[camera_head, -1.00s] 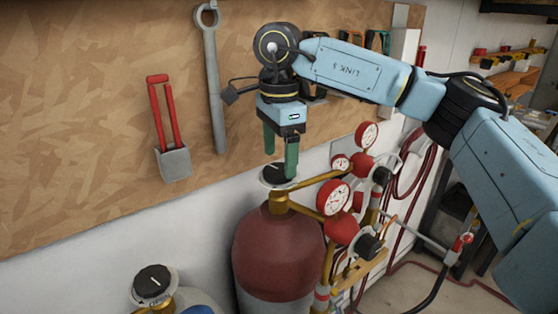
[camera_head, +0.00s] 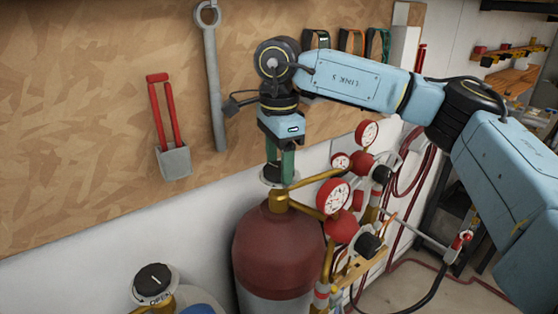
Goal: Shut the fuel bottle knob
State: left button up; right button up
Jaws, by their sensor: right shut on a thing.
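The fuel bottle (camera_head: 278,250) is a dark red cylinder with a brass valve neck, standing against the wall in the head view. Its knob (camera_head: 268,181), a dark grip on a pale round dial, sits on top of the valve. My right gripper (camera_head: 280,175) comes down from above with its green fingers shut on the knob; the fingers hide most of it. My left gripper does not show.
Red pressure gauges (camera_head: 334,197) and brass pipes stand close to the right of the knob. A second bottle's knob (camera_head: 153,283) is at the lower left.

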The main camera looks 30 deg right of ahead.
aim_at(279, 167)
jog(key=shift+f+m+b, duration=0.1)
jog(key=shift+m+b, duration=0.2)
jog(key=shift+m, duration=1.2)
jog(key=o, duration=1)
jog(key=shift+r, duration=0.2)
notch_tip(279, 167, up, 6)
jog(key=shift+f+b, duration=0.15)
jog(key=shift+b, duration=0.3)
notch_tip(279, 167, up, 8)
jog(key=shift+f+p, duration=0.25)
jog(key=shift+p, duration=0.55)
